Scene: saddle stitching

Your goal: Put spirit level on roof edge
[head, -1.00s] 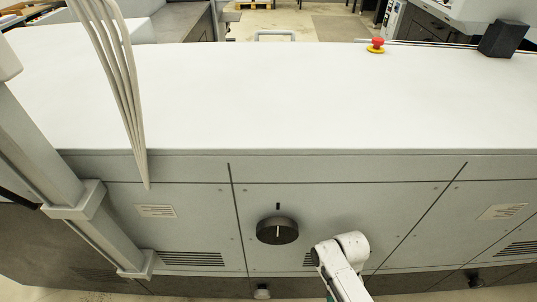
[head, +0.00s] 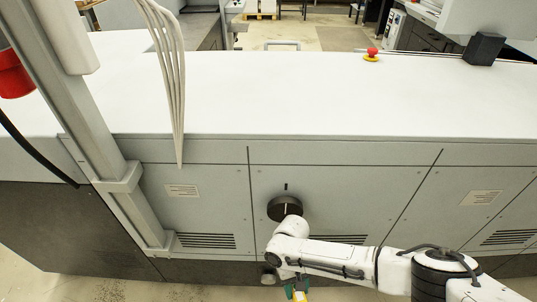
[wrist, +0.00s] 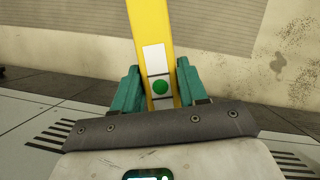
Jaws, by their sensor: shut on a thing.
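The yellow spirit level (wrist: 151,28) stands out lengthwise from between the green fingers of my gripper (wrist: 160,87) in the wrist view. It has a white label and a round green spot. My gripper is shut on it. In the head view, my gripper (head: 297,295) is at the bottom edge, in front of the grey machine's lower panels, and only a small bit of the yellow level (head: 303,296) shows. No roof edge can be made out for sure; the machine's long white top (head: 300,95) ends in a front edge above my gripper.
A black knob (head: 284,208) sticks out of the machine front just above my wrist. A red and yellow emergency button (head: 371,55) and a black block (head: 484,48) stand at the top's far right. Pale cables (head: 170,70) hang at left. The white top is mostly clear.

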